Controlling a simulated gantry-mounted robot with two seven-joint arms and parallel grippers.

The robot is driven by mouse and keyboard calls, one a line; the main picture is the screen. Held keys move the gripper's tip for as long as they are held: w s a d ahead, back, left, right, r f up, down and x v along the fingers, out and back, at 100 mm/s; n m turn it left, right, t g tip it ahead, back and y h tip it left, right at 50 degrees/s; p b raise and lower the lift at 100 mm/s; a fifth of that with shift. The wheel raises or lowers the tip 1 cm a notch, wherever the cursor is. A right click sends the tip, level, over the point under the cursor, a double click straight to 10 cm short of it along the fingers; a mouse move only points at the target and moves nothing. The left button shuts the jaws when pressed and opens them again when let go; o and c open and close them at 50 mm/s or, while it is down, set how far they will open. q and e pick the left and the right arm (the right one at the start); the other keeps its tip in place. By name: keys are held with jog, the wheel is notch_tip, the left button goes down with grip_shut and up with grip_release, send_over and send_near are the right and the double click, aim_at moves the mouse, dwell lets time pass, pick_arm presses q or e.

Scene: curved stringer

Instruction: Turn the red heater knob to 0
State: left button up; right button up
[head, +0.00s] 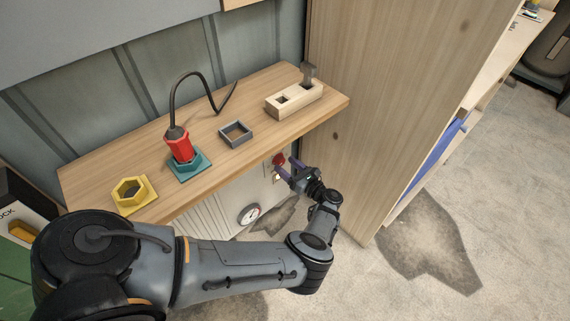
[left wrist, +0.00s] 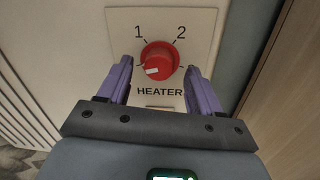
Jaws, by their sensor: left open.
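The red heater knob (left wrist: 160,60) is on a pale panel above the word HEATER. Its white mark lies at the lower left of its face, toward a tick at the left. The numbers 1 and 2 show above it; no 0 is visible, and the left finger covers part of the panel there. My left gripper (left wrist: 159,68) is open, one purple finger on each side of the knob, with gaps visible. In the head view the knob (head: 278,159) is below the shelf edge, beside my left gripper (head: 286,167). My right gripper is not in view.
A wooden shelf (head: 215,150) overhangs the panel, holding a red-handled tool (head: 179,146), a yellow hexagonal holder (head: 131,192), a grey square frame (head: 236,134) and a wooden block (head: 295,100). A round gauge (head: 249,215) is lower left of the knob. A wooden cabinet side (head: 390,90) stands close right.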

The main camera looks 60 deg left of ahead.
pick_arm(q)
jog(key=v, duration=0.9)
jog(key=shift+p, duration=0.35)
jog(key=shift+d, duration=0.1)
